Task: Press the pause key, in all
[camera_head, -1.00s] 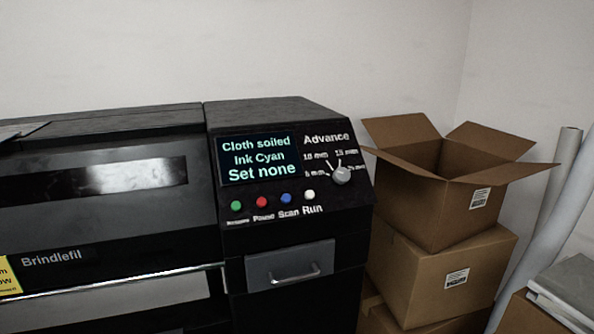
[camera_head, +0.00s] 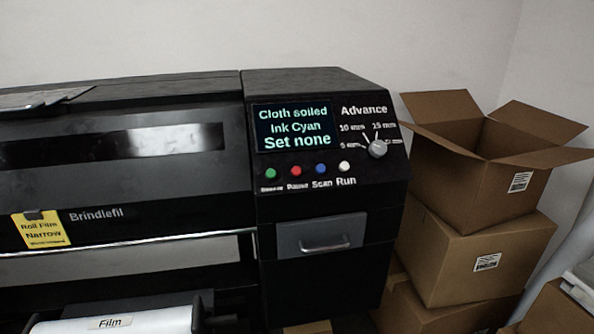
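The red pause key (camera_head: 296,170) sits on the black control panel (camera_head: 345,200), with the label "Pause" under it. A green key (camera_head: 271,173) is to its left. The blue Scan key (camera_head: 320,168) and white Run key (camera_head: 344,166) are to its right. The display (camera_head: 293,128) above reads "Cloth soiled, Ink Cyan, Set none". The Advance knob (camera_head: 377,149) is at the panel's right. Neither of my grippers shows in the head view, and nothing covers the keys.
A drawer with a handle (camera_head: 325,244) is below the keys. A yellow tag (camera_head: 41,229) reads "Roll Film Narrow". A white roll labelled "Film" (camera_head: 150,321) is at the lower left. Stacked cardboard boxes (camera_head: 475,240) stand right of the printer, the top one open.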

